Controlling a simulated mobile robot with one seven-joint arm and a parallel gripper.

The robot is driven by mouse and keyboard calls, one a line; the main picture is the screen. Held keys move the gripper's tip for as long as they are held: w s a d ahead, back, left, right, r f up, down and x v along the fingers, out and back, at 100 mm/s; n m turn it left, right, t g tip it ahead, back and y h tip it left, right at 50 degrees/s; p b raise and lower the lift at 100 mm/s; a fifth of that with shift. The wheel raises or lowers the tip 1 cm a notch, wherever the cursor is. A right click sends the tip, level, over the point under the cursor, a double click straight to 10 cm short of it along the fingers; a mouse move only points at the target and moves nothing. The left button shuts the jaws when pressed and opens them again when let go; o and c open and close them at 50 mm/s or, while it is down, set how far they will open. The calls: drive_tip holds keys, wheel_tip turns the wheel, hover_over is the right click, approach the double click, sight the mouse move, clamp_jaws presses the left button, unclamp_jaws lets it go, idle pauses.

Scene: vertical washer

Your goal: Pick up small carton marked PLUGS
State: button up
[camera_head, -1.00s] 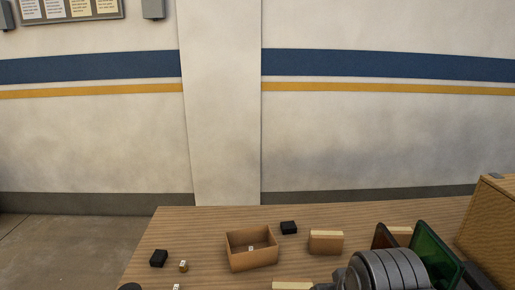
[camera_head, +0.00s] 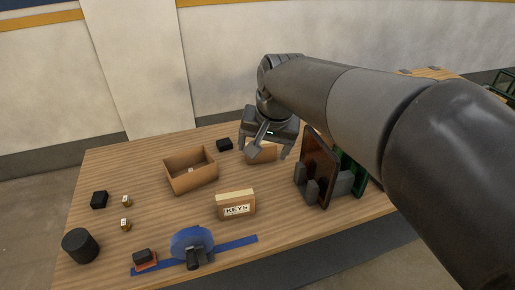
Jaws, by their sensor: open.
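A small light-brown carton (camera_head: 264,155) stands toward the back of the wooden table; my gripper partly covers it and no label on it can be read. My gripper (camera_head: 262,147) is open, pointing down, with its fingers over and around this carton in the picture; whether they touch it I cannot tell. A second small carton (camera_head: 235,204), with a pale top and a label reading KEYS, stands nearer the front, clear of the gripper. I see no readable PLUGS mark.
An open brown box (camera_head: 190,172) stands left of my gripper, with a black block (camera_head: 224,145) behind it. A rack with dark panels (camera_head: 316,168) stands close on the right. A blue device (camera_head: 192,245) is at the front. Bare table lies between the box and the KEYS carton.

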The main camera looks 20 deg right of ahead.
drive_tip(key=w+d+f+m+g+h, duration=0.1)
drive_tip(key=w+d+f+m, duration=0.2)
drive_tip(key=w, duration=0.6)
drive_tip(key=w+d+f+m+g+h, duration=0.1)
drive_tip(key=w+f+m, duration=0.3)
drive_tip(key=w, duration=0.4)
drive_tip(key=w+d+f+m+g+h, duration=0.1)
drive_tip(key=w+d+f+m, duration=0.25)
drive_tip(key=w, duration=0.55)
drive_tip(key=m+g+h, duration=0.1)
drive_tip(key=m+h, duration=0.1)
drive_tip(key=m, duration=0.1)
approach(268, 153)
drive_tip(key=w, duration=0.1)
drive_tip(key=w+a+r, duration=0.1)
drive_tip(key=w+a, duration=0.1)
drive_tip(key=shift+r, duration=0.4)
drive_tip(key=shift+w+f, duration=0.4)
drive_tip(key=shift+f, duration=0.25)
drive_tip(key=x, duration=0.5)
drive_tip(key=shift+s+f, duration=0.1)
drive_tip(key=shift+s+x, duration=0.15)
drive_tip(key=shift+x, duration=1.2)
drive_tip(key=shift+s+x, duration=0.1)
drive_tip(key=shift+x, duration=1.25)
drive_tip(key=shift+a+f, duration=0.1)
drive_tip(key=shift+f, duration=0.1)
drive_tip(key=c, duration=1.2)
